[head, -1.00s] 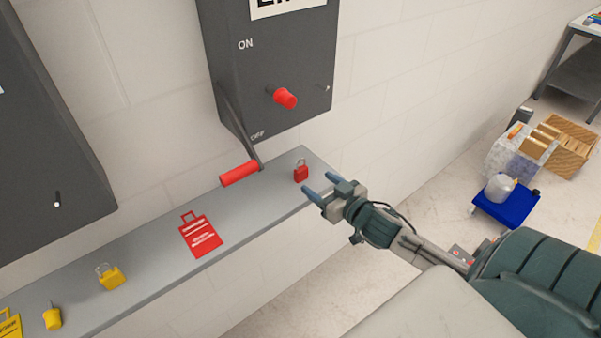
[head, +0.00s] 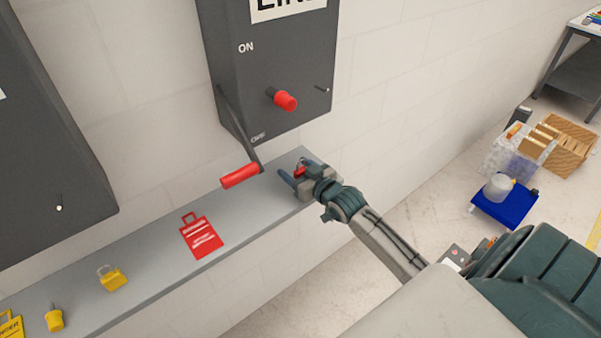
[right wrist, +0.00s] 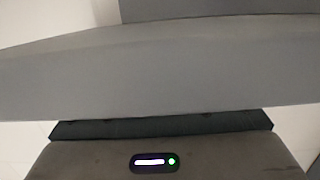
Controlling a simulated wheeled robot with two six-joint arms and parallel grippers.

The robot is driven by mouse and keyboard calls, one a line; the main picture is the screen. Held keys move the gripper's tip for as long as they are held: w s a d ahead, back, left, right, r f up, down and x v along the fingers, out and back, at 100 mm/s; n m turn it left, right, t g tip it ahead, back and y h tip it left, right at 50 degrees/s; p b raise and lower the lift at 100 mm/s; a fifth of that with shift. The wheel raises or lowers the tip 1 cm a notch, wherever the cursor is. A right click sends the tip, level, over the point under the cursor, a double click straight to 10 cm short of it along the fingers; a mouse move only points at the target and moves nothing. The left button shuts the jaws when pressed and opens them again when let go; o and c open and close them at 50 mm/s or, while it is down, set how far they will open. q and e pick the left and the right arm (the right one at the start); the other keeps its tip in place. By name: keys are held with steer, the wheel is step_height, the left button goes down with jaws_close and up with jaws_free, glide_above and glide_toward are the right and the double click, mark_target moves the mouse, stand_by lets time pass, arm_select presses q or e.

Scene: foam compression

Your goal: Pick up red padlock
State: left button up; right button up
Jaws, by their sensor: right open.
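In the right wrist view the grey shelf (right wrist: 160,70) fills much of the picture and the padlock does not show. My left gripper is not in view.
A red tag (head: 201,237), a yellow padlock (head: 114,278) and another yellow item (head: 54,319) lie further left. A blue cart (head: 505,203) stands on the floor at right.

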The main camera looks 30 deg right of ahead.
steer(key=shift+c, duration=0.4)
steer(key=c, duration=1)
steer(key=shift+r, duration=0.15)
steer(key=shift+c, duration=0.2)
steer(key=shift+r, duration=0.25)
step_height(320, 180, up, 3)
steer(key=shift+f+b, duration=0.1)
steer(key=shift+b, duration=0.55)
steer(key=s+a+r+b, duration=0.1)
steer(key=s+a+b, duration=0.2)
steer(key=s+a, duration=0.6)
steer(key=shift+s+a+r, duration=0.15)
steer(key=shift+s+a, duration=0.05)
steer(key=shift+s, duration=1.9)
